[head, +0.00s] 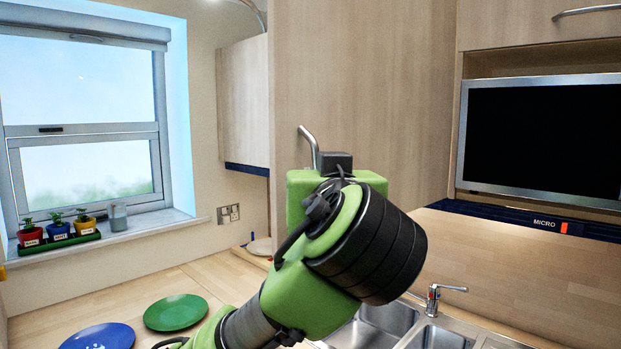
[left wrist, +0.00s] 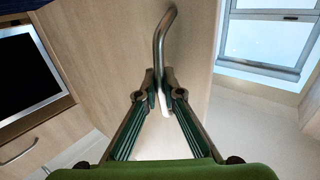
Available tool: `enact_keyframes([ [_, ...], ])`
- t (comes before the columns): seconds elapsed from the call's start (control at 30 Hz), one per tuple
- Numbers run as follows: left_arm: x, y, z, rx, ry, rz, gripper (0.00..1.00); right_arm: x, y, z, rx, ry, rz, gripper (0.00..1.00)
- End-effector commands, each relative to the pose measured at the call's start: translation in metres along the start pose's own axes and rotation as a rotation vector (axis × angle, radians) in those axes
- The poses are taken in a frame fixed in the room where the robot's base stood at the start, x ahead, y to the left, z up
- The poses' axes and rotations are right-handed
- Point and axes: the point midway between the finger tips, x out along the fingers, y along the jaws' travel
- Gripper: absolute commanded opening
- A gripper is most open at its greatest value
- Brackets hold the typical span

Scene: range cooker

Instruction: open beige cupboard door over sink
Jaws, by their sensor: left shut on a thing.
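The beige cupboard door (head: 365,80) is a tall plain wood panel in the middle of the head view; the same panel fills the middle of the left wrist view (left wrist: 115,50). Its curved metal handle (head: 308,142) also shows in the left wrist view (left wrist: 160,40). My left gripper (left wrist: 161,92) is shut on one end of the handle, with the fingers on either side of the bar. In the head view my green wrist hides the fingers and the door's lower part. I cannot tell how far the door stands open. My right gripper is out of view.
The sink (head: 385,318) with its tap (head: 433,298) lies below right. A microwave (head: 540,140) is built in at right. Another wall cupboard (head: 243,100) hangs at left. Green (head: 176,312) and blue (head: 98,338) plates lie on the worktop. Small pots (head: 58,228) stand on the sill.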

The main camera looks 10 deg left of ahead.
Motion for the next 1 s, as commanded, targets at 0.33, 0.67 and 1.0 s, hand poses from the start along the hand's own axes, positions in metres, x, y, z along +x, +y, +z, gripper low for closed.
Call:
enact_keyframes([
  [0.33,0.000,0.000,-0.001,0.000,0.004,0.001,0.24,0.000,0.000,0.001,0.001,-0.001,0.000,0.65],
  [0.67,-0.003,0.001,0.000,-0.001,0.001,0.004,0.24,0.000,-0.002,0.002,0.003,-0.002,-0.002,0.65],
  [1.0,-0.040,0.004,0.000,-0.003,0.002,0.011,0.24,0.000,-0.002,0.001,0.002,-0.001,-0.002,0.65],
])
